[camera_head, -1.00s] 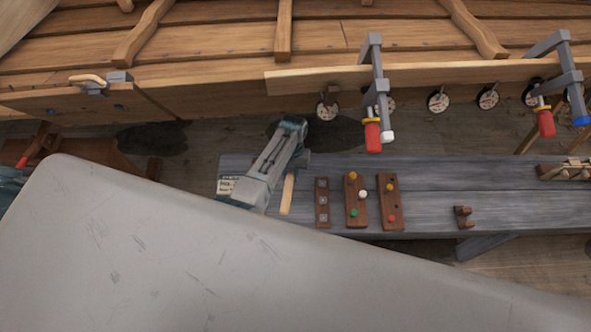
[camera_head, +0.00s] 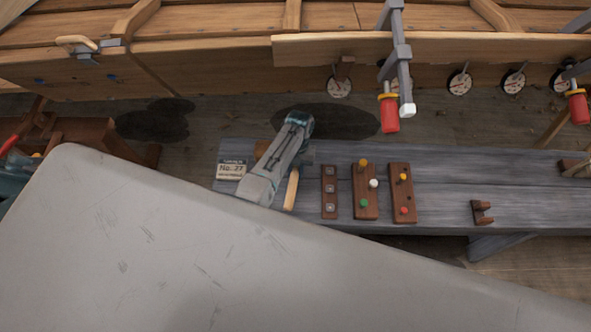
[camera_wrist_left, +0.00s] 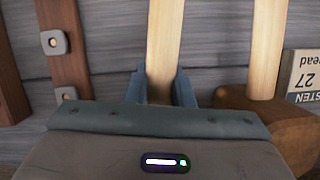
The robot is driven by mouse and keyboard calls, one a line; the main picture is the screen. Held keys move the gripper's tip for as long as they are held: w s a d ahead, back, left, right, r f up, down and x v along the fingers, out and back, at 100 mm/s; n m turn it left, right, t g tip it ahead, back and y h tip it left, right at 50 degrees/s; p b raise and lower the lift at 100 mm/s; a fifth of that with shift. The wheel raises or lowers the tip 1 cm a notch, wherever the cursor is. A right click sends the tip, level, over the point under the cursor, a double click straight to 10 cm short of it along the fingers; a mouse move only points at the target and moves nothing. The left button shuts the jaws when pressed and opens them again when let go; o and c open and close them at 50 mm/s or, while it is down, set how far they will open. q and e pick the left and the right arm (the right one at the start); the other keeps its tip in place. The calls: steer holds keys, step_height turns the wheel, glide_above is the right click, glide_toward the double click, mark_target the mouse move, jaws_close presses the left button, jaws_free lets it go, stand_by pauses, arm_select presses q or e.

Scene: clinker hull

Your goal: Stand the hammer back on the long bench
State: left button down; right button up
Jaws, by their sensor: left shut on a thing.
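My left gripper (camera_head: 300,125) is over the far left part of the long grey bench (camera_head: 445,190). In the left wrist view its two blue-grey fingers (camera_wrist_left: 160,88) are shut around a pale wooden handle (camera_wrist_left: 165,40), taken as the hammer's. That handle also shows in the head view (camera_head: 291,190), just right of my gripper. The held hammer's head is mostly hidden, and I cannot tell whether it touches the bench. A second pale handle (camera_wrist_left: 265,45) with a brown wooden head (camera_wrist_left: 265,122) is beside it in the wrist view. My right gripper is not in view.
A three-square strip (camera_head: 329,192) and two peg boards (camera_head: 365,190) (camera_head: 402,192) lie to the right. A small brown bracket (camera_head: 482,212) is farther right. A clamp (camera_head: 390,112) hangs from the hull beyond.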

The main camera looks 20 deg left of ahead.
arm_select(q)
steer(key=shift+f, duration=0.25)
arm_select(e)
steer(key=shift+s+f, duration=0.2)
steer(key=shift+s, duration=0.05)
arm_select(q)
steer(key=c, duration=1.3)
jaws_free()
steer(key=shift+o, duration=0.6)
steer(key=shift+f, duration=0.1)
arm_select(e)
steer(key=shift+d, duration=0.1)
arm_select(q)
step_height(320, 180, up, 8)
steer(key=p, duration=0.8)
steer(key=shift+f, duration=0.2)
steer(key=shift+r+p, duration=0.35)
steer(key=shift+f, duration=0.1)
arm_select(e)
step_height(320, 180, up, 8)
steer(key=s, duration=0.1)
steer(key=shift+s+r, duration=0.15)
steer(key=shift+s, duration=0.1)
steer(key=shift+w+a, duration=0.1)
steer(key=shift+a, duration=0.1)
